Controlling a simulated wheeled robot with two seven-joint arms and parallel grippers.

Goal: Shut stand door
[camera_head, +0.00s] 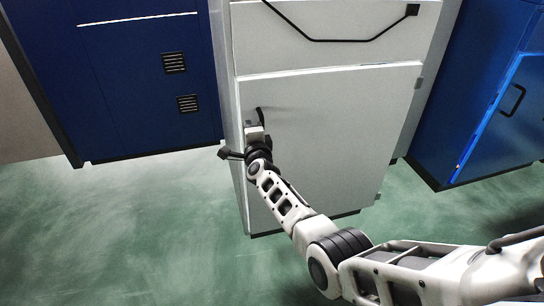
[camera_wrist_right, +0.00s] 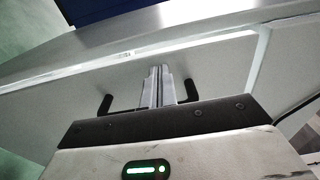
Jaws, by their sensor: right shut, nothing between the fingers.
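The stand is a light grey cabinet, and its door (camera_head: 330,135) fills the lower front in the head view. The door lies close to the cabinet front; I cannot tell whether a small gap remains. Its black handle (camera_head: 261,114) is near the left edge, partly hidden by my right gripper (camera_head: 254,124). In the right wrist view, the gripper's fingers (camera_wrist_right: 160,84) are together and empty, pointing at the door panel (camera_wrist_right: 215,70). The black handle (camera_wrist_right: 106,103) shows on both sides of them. Contact with the door is unclear. My left gripper is out of view.
Above the door is a grey front with a long black bar handle (camera_head: 340,40). A blue cabinet (camera_head: 145,90) with vents stands left, and another blue cabinet (camera_head: 490,100) stands right. Green floor (camera_head: 130,220) is clear at the front left.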

